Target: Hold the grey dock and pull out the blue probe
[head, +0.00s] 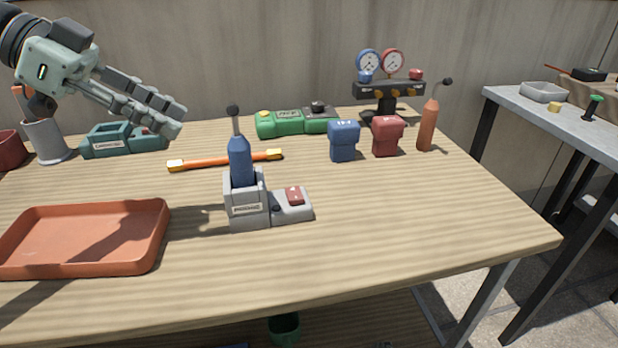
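The grey dock (247,212) stands upright on the middle of the wooden table, with a low side part that carries a red button (294,195). The blue probe (240,161) stands upright in the dock's top opening; its lower end is hidden inside. A thin grey stem with a dark ball tip rises from it. My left gripper (178,120) is in the air at the upper left, apart from the dock and probe. Its fingers point right and slightly down and overlap in this view, so their gap cannot be judged. My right gripper is out of view.
An orange tray (150,240) lies at front left. An orange rod with yellow ends (225,161), a green device (290,123), blue (343,141) and red (387,137) blocks, an orange probe (428,126) and gauges (390,89) stand behind. The table's front right is clear.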

